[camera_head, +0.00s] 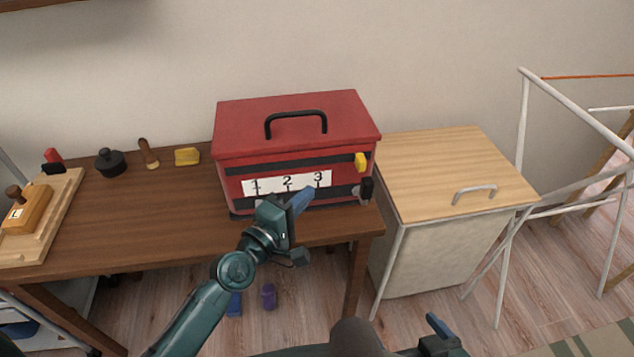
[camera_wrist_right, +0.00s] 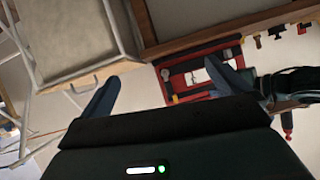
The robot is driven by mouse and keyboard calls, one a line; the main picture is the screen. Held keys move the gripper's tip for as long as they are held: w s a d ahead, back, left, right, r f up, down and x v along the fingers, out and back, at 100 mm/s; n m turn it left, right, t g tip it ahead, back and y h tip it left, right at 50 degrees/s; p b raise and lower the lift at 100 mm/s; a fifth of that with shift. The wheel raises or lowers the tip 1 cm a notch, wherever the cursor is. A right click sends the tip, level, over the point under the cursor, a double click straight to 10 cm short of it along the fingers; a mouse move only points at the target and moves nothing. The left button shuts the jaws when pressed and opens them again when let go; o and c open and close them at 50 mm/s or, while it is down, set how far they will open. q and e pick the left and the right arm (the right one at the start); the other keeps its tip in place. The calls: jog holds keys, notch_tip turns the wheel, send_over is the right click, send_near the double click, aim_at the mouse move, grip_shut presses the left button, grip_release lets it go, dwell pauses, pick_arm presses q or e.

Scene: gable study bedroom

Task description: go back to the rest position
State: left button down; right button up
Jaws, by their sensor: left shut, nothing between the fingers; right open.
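My left gripper (camera_head: 305,197) is in front of the red toolbox (camera_head: 290,130), by the number strip (camera_head: 262,186) with 1, 2 and 3. Its blue fingers are together with nothing between them. I cannot tell whether they touch the box. My right gripper (camera_head: 437,326) is low at the bottom edge of the head view, partly cut off. In the right wrist view the two blue fingers of my right gripper (camera_wrist_right: 160,70) stand wide apart and empty. The toolbox (camera_wrist_right: 178,79) also shows there beyond the fingers, turned over.
The wooden desk (camera_head: 130,225) bears the toolbox, a black knob-like stamp (camera_head: 110,162), a yellow block (camera_head: 187,156) and a wooden board (camera_head: 63,215) at left. A wood-topped hamper (camera_head: 440,165) and a white rack (camera_head: 523,120) stand right. A purple object (camera_head: 268,296) lies below the desk.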

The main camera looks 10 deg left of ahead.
pick_arm(q)
jog(key=shift+s+a, duration=0.35)
jog(key=shift+s, duration=0.25)
pick_arm(e)
jog(key=shift+f, duration=0.15)
pick_arm(q)
jog(key=s+a+f+m+g+y+p, duration=0.2)
jog(key=s+a+f+m+p, duration=0.1)
jog(key=s+m, duration=0.4)
jog(key=s+a+f+m+g+y+p, duration=0.3)
jog(key=s+m, duration=0.5)
jog(key=s, duration=0.4)
jog(key=shift+s+f+p, duration=0.15)
jog(key=shift+f+p, duration=0.5)
jog(key=shift+f, duration=0.1)
pick_arm(e)
jog(key=r, duration=0.1)
jog(key=d+r, duration=0.1)
jog(key=h, duration=0.1)
jog(key=shift+s+d+r+g, duration=0.35)
jog(key=shift+d+r+g, duration=0.05)
